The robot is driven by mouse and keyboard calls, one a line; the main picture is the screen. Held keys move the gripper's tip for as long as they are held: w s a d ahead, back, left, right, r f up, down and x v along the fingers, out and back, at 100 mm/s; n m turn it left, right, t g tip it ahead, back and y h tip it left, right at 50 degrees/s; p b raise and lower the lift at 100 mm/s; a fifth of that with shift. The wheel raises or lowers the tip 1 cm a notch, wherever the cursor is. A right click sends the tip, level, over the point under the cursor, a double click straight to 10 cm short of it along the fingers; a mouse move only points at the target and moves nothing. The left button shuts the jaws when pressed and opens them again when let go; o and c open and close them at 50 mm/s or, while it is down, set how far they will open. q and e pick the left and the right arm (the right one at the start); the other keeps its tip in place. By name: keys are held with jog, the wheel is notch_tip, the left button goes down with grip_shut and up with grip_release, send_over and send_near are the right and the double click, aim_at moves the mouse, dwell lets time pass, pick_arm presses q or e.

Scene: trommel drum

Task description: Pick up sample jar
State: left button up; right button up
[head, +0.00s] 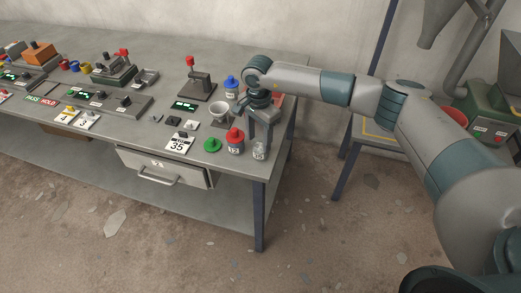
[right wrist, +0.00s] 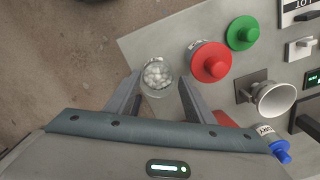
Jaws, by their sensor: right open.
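The sample jar (head: 260,149) is a small clear jar with pale pellets inside, standing upright near the front right corner of the table. In the right wrist view the jar (right wrist: 158,76) shows from above, between and just beyond the tips of my right gripper (right wrist: 158,85). My right gripper (head: 262,120) is open and empty, reaching down over the table corner by the jar. I cannot tell whether the fingers touch the jar. My left gripper is not in view.
A red-capped jar (head: 235,140) and a green knob-like lid (head: 212,145) stand left of the jar. A white cup (head: 219,111) and a blue-capped bottle (head: 231,86) are behind. The table edge (head: 262,176) is close in front.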

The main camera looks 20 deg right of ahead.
jog(key=shift+s+f+p, duration=0.1)
jog(key=shift+f+p, duration=0.5)
notch_tip(320, 180, down, 3)
jog(key=shift+d+r+p, duration=0.1)
jog(key=shift+p, duration=0.65)
jog(key=shift+f, duration=0.5)
jog(key=c, duration=1.1)
jog(key=shift+o, duration=0.2)
jog(key=shift+r, duration=0.1)
